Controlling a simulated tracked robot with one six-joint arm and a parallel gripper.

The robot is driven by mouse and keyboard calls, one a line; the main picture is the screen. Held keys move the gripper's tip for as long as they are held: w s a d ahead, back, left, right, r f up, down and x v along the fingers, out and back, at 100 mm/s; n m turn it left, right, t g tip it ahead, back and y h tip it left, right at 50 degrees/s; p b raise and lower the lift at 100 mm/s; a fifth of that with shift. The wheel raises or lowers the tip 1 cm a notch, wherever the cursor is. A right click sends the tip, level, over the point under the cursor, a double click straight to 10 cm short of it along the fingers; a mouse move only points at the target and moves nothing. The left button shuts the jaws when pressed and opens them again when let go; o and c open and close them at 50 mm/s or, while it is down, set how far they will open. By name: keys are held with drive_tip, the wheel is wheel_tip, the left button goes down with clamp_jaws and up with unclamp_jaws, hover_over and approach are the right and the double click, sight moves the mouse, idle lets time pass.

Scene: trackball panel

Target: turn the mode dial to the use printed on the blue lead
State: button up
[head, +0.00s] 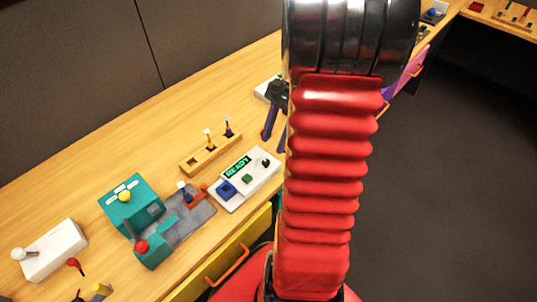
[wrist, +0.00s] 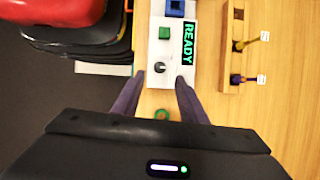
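The white panel (head: 256,177) lies on the wooden bench; it also shows in the wrist view (wrist: 158,89). Its mode dial (wrist: 160,67) is a small dark round knob with a pale mark, near the panel's end; it also shows in the head view (head: 265,162). My gripper (wrist: 160,79) is open and empty, its two purple fingers spread either side of the panel end, just short of the dial. In the head view my gripper (head: 272,143) hangs above the bench. A blue piece with a white tag (head: 186,197) stands by the teal machine; its print is too small to read.
The panel carries a READY display (wrist: 189,43), a green button (wrist: 165,33) and a blue part (wrist: 175,8). A wooden rack (wrist: 227,50) beside it holds a yellow lead (wrist: 239,45) and a purple lead (wrist: 237,79), both tagged. A teal machine (head: 120,205) stands left.

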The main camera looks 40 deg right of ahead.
sight(267, 161)
drive_tip(key=x, duration=0.6)
drive_tip(key=shift+a+f, duration=0.1)
drive_tip(key=shift+f, duration=0.15)
drive_tip(key=shift+c, duration=0.3)
clamp_jaws()
drive_tip(key=shift+m, duration=0.4)
drive_tip(key=m+t, duration=0.1)
drive_tip(key=m, duration=0.1)
drive_tip(key=m+t, duration=0.1)
drive_tip(key=m, duration=0.1)
drive_tip(key=shift+s+h, duration=0.2)
drive_tip(key=shift+h, duration=0.1)
drive_tip(key=m+t+h, duration=0.1)
drive_tip(key=m, duration=0.4)
drive_tip(key=shift+s+a, duration=0.15)
